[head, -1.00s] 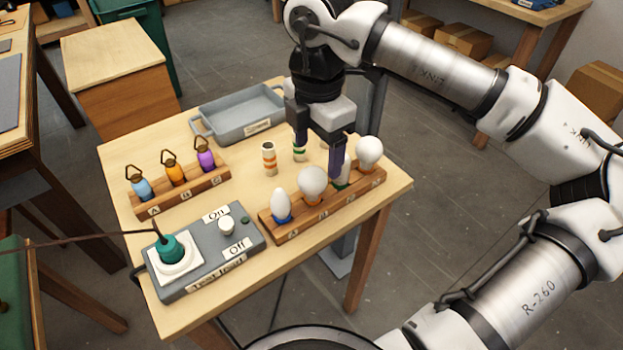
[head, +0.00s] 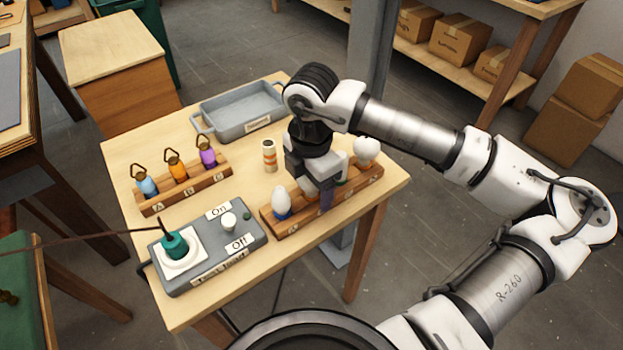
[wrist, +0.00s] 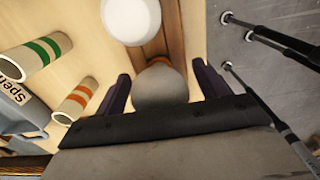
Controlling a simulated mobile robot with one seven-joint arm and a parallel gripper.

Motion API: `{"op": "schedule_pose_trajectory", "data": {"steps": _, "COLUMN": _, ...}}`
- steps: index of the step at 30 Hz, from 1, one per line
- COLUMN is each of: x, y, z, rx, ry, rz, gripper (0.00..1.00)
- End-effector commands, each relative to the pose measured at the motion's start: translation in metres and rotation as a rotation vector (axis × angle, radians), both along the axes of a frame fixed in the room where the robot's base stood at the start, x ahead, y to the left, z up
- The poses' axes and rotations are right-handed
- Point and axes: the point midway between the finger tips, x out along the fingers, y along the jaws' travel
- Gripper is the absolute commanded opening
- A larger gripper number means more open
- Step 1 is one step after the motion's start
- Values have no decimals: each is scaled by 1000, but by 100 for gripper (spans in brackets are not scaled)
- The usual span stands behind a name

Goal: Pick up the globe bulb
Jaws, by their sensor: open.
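The globe bulb (wrist: 160,92), round and pale with an orange base, stands in the wooden bulb rack (head: 352,196). My gripper (wrist: 161,70) is open above the rack, with one finger on each side of this bulb. The wrist view shows gaps between the bulb and both fingers. In the head view my gripper (head: 312,195) hides most of the bulb. An egg-shaped bulb (head: 281,200) with a blue base stands to its left. A white tubular bulb (head: 342,164) and another round bulb (head: 367,150) stand to its right.
A grey test box (head: 208,250) with a teal socket is at the front left. Several coloured pieces stand in a lettered rack (head: 185,190). A grey tray (head: 240,112) is at the back. A tube with orange bands (head: 269,156) stands behind the bulb rack.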

Motion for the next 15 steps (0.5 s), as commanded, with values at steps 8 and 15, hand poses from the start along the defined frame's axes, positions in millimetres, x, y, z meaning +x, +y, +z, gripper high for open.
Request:
{"op": "schedule_pose_trajectory", "data": {"steps": 8, "x": 0, "y": 0, "z": 0, "rx": 0, "ry": 0, "rz": 0, "gripper": 45}}
{"op": "schedule_pose_trajectory", "data": {"steps": 15, "x": 0, "y": 0, "z": 0, "rx": 0, "ry": 0, "rz": 0, "gripper": 25}}
